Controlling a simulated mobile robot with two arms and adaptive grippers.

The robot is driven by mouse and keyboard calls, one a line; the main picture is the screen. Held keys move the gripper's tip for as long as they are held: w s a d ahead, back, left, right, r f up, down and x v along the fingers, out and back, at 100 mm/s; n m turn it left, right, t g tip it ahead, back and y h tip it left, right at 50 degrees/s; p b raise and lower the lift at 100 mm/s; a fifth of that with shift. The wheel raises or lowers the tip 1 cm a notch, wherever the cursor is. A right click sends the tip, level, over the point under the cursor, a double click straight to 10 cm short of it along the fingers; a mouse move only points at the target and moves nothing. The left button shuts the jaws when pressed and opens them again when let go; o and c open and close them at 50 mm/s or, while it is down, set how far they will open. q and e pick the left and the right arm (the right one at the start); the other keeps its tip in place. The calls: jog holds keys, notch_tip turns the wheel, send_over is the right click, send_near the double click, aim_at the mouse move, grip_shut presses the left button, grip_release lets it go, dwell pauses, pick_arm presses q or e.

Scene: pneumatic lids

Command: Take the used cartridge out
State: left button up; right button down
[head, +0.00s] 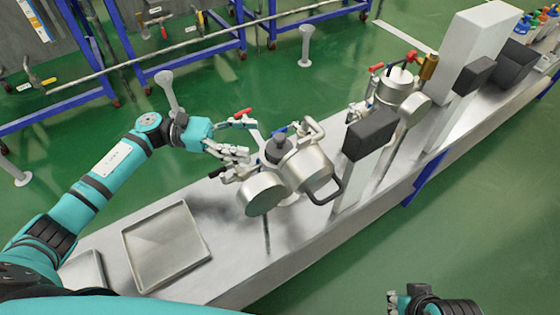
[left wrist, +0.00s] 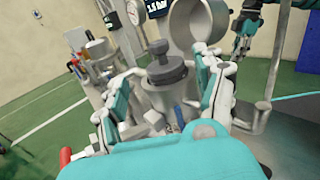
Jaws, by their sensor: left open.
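A dark grey cartridge (head: 278,149) with a knob on top stands in an open metal housing on the bench; whether it is the used one I cannot tell. It also shows in the left wrist view (left wrist: 168,70), upright beyond my fingers. The housing's round lid (head: 314,172) with a dark handle is swung aside, to the right of the cartridge. My left gripper (head: 243,138) is open, just left of the cartridge. In the left wrist view its two fingers (left wrist: 165,100) stand either side of the cartridge's line, apart from it. My right gripper (head: 402,302) shows only partly at the bottom edge.
An empty metal tray (head: 138,240) lies on the bench (head: 238,270) at the near left. A second housing (head: 397,88) with red-handled fittings stands farther along. A dark box on a post (head: 369,134) is right of the open lid. A display (left wrist: 157,7) reads about 1.5 bar.

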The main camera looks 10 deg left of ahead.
aim_at(282, 144)
pick_arm(q)
jog(key=d, duration=0.8)
jog(key=shift+w+d+f, duration=0.15)
jog(key=shift+w+d, duration=0.05)
grip_shut()
